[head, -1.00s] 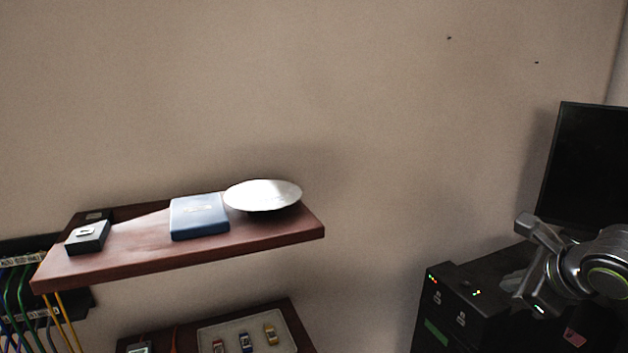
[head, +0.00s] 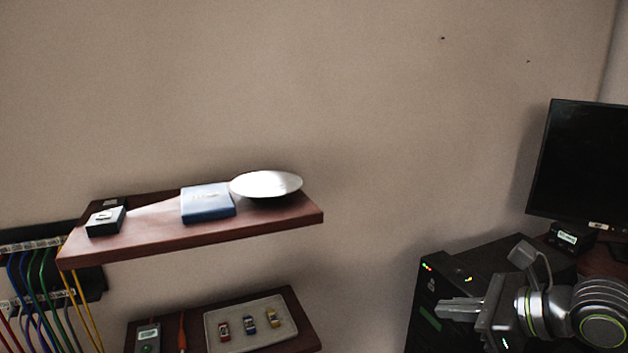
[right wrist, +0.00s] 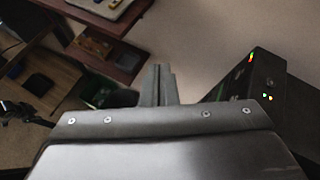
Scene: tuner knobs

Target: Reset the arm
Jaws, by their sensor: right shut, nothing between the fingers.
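My right gripper (head: 460,309) is at the lower right of the head view, in front of the black cabinet with small lights (head: 430,285). Its fingers point left and are together, with nothing between them. In the right wrist view the shut fingers (right wrist: 159,86) stick out past the gripper body, and the cabinet (right wrist: 258,88) is to their right. My left gripper is in neither view.
An upper shelf (head: 270,229) holds a white dish (head: 266,185), a blue box (head: 207,203) and a small dark box (head: 106,221). A lower shelf (head: 293,309) holds a tray (head: 211,336). A monitor (head: 580,165) stands at right. Bare wall lies between shelves and cabinet.

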